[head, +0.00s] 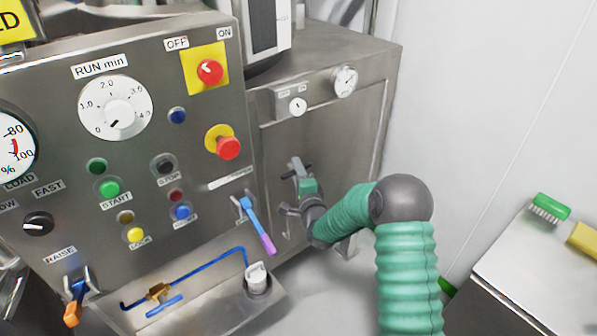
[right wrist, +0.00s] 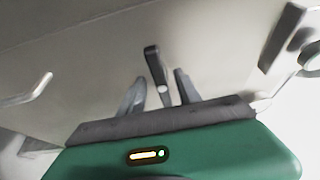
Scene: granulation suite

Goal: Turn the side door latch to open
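The side door latch is a dark handle on a short light pivot, standing on the steel side door (head: 278,140). In the right wrist view the latch (right wrist: 153,62) shows between the two grey fingers of my right gripper (right wrist: 157,85), with a gap on each side. The fingers are spread, and no grip on the handle shows. In the head view my right gripper (head: 291,190) is at the side door, partly hiding the latch. My left gripper is in neither view.
A control panel (head: 140,125) with knobs and buttons stands left of the door. A blue and purple lever (head: 258,225) juts out beside my right gripper. A white wall (head: 480,90) is to the right. A side table (head: 550,270) holds a green brush (head: 549,207).

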